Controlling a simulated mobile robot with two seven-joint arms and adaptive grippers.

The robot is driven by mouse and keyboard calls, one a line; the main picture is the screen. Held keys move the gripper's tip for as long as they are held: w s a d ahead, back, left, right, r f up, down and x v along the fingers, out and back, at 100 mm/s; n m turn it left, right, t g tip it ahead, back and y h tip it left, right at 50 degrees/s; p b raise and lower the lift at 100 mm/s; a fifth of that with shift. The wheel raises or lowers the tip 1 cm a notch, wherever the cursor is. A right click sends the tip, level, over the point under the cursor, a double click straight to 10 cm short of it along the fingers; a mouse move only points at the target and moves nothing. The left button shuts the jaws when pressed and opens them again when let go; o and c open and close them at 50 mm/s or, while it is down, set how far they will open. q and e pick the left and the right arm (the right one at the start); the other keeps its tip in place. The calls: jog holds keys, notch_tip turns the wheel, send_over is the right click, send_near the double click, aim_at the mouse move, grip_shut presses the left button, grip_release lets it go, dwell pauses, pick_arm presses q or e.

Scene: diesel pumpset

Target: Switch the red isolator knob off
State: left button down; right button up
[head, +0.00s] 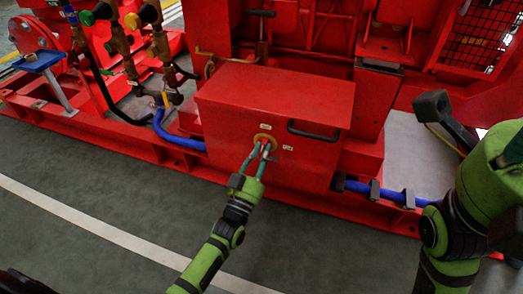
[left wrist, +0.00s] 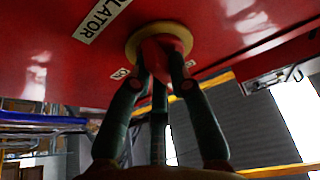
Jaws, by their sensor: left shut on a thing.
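The red isolator knob (left wrist: 160,55) sits on a round yellow plate (left wrist: 183,36) on the front of a red box (head: 230,118). In the head view the yellow plate (head: 265,139) shows, but the fingers largely hide the knob. My left gripper (head: 264,148) reaches up from below and is shut on the knob, with one finger on each side of it in the left wrist view (left wrist: 158,75). A white label reading "...LATOR" (left wrist: 102,20) is beside the plate, and a smaller label (left wrist: 120,73) is partly hidden by a finger. My right gripper is out of view.
A black handle (head: 313,131) juts from the box front, right of the knob. Blue pipes (head: 180,137) run low at both sides of the box. Valves with coloured handles (head: 140,17) stand at upper left. The grey floor (head: 110,190) before the box is clear.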

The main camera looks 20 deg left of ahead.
pick_arm(q)
jog(key=shift+d+n+y, duration=0.1)
jog(key=shift+n+y, duration=0.7)
jog(key=shift+n, duration=0.4)
jog(key=c, duration=1.4)
grip_release()
jog(key=s, duration=1.3)
jog(key=shift+a+f, duration=0.15)
jog(key=shift+a, duration=0.2)
